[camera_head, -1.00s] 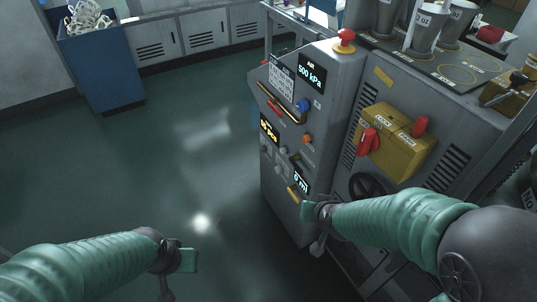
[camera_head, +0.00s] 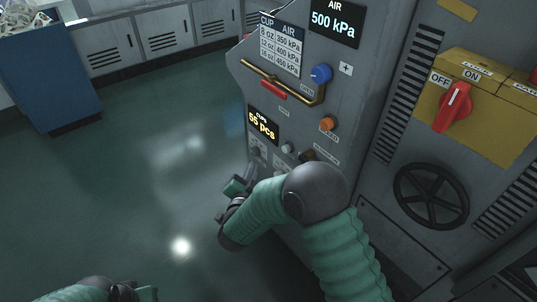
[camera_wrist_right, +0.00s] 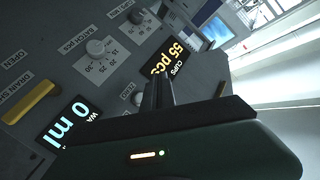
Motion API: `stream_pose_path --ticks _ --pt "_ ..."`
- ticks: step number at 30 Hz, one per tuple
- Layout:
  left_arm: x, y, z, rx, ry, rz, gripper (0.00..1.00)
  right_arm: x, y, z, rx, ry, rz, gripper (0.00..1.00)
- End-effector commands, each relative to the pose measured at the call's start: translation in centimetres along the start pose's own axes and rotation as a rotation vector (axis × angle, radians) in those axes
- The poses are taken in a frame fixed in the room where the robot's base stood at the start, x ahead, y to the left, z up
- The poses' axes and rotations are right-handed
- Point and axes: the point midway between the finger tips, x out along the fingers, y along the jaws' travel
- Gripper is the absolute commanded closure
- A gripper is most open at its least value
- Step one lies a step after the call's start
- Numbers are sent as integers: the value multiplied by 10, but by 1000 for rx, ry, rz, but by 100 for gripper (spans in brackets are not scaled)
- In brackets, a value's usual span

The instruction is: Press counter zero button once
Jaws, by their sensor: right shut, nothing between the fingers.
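The counter display (camera_head: 262,124) on the grey machine panel reads 55 pcs; it also shows in the right wrist view (camera_wrist_right: 177,59). A small pale round button (camera_head: 287,148) sits below and right of it; its label is too small to read. My right gripper (camera_head: 250,174) is in front of the lower left part of the panel, below the display. In the right wrist view its dark fingers (camera_wrist_right: 161,84) are shut and empty, overlapping the area by the display; contact cannot be told. My left gripper (camera_head: 128,291) is partly cut off at the bottom edge.
An orange button (camera_head: 328,124), a blue knob (camera_head: 321,74) and a brass rail with a red handle (camera_head: 273,89) are higher on the panel. The water display (camera_wrist_right: 70,122) reads 0 ml. A yellow switch box (camera_head: 480,108) and black handwheel (camera_head: 431,195) are at right. Floor at left is clear.

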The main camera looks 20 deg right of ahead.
Motion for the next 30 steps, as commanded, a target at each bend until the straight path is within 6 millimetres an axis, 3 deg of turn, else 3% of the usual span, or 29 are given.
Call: stream_pose_path --ticks 13,30 --pt "-1 0 0 1 0 0 64 6 2 -4 -3 3 1 100" --pt "3 0 1 1 0 0 64 57 39 -42 -4 1 0 100"
